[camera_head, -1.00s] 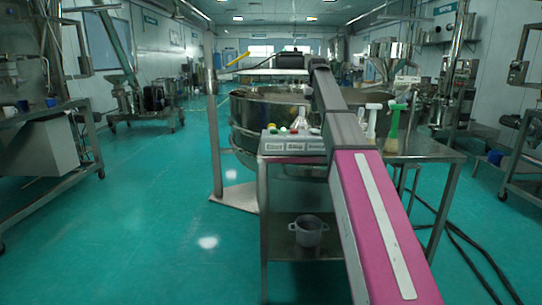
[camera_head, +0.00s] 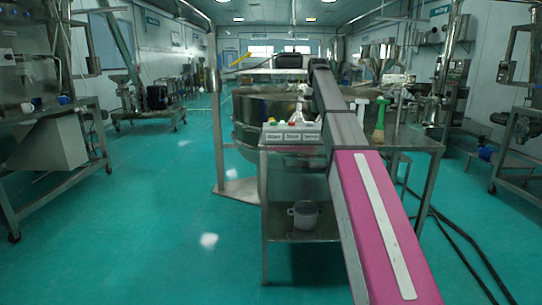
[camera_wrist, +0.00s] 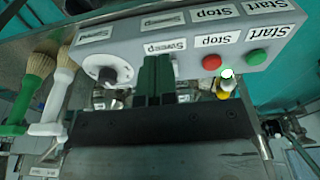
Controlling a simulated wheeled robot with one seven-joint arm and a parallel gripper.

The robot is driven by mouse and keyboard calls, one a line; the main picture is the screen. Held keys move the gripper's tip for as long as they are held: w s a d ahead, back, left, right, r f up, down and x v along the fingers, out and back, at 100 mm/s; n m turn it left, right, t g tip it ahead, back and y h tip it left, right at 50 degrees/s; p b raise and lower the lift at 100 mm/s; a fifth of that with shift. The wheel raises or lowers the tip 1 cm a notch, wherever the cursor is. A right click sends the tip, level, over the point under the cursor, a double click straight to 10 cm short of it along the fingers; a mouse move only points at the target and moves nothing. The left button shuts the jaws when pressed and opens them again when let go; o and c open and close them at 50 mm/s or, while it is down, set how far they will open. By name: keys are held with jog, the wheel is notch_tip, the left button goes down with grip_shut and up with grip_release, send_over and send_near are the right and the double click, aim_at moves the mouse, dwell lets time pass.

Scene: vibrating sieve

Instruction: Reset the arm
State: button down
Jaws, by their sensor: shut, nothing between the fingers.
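My arm reaches forward over the steel table (camera_head: 415,141) in the head view, and its far end is hidden behind the arm itself. In the wrist view my gripper (camera_wrist: 155,62) shows as two dark green fingers pressed together, empty. The fingers overlap the lower edge of a grey control box (camera_wrist: 130,62). I cannot tell whether the fingers touch the box.
A green-handled brush (camera_head: 379,122) stands on the table right of my arm. A large round steel sieve (camera_head: 250,107) stands behind the table. A grey pot (camera_head: 304,215) sits on the lower shelf. Cables (camera_head: 455,225) run along the floor at right. The floor at left is open.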

jog(key=s+f, duration=0.4)
jog(key=f, duration=0.6)
jog(key=s+f, duration=0.4)
jog(key=f, duration=0.7)
jog(key=s+f, duration=0.5)
jog(key=f, duration=0.5)
jog(key=s+f+g, duration=0.1)
jog(key=s+f, duration=2.1)
jog(key=s, duration=0.2)
jog(key=shift+f+g, duration=0.25)
jog(key=shift+g, duration=0.15)
